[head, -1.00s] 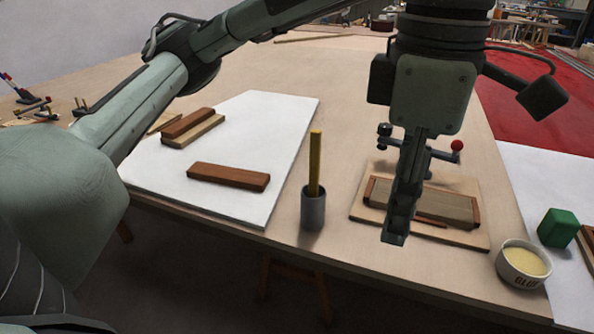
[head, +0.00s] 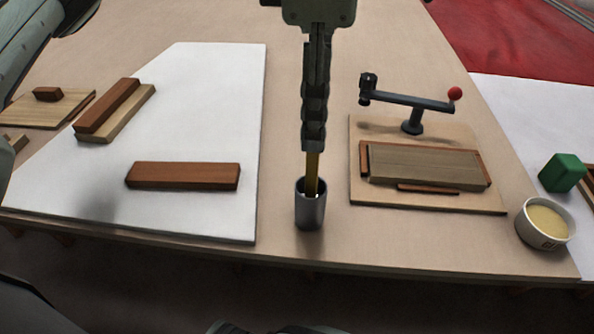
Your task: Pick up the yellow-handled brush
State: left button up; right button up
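The yellow-handled brush (head: 312,171) stands upright in a grey cup (head: 310,211) near the front edge of the table. Only a short stretch of its yellow handle shows between my fingers and the cup's rim.
A white sheet (head: 205,110) with a brown wood block (head: 183,176) lies left of the cup. Right of it is a wooden board (head: 440,203) with a grey clamp arm (head: 412,102). A glue bowl (head: 543,223) and green block (head: 562,173) stand at the right.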

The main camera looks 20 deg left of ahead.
pick_arm(q)
jog(key=shift+f, duration=0.4)
send_over(311, 197)
jog(key=f, duration=0.6)
jog(key=shift+w+a+f+p, duration=0.15)
jog(key=shift+w+p, duration=0.1)
jog(key=shift+p, duration=0.15)
jog(key=shift+f, duration=0.35)
pick_arm(e)
jog(key=shift+f, duration=0.8)
pick_arm(q)
jog(key=shift+c, duration=0.2)
jog(key=c, duration=0.7)
grip_shut()
pick_arm(e)
jog(key=shift+s+a, duration=0.1)
jog(key=shift+s, duration=0.1)
jog(key=shift+f, duration=0.1)
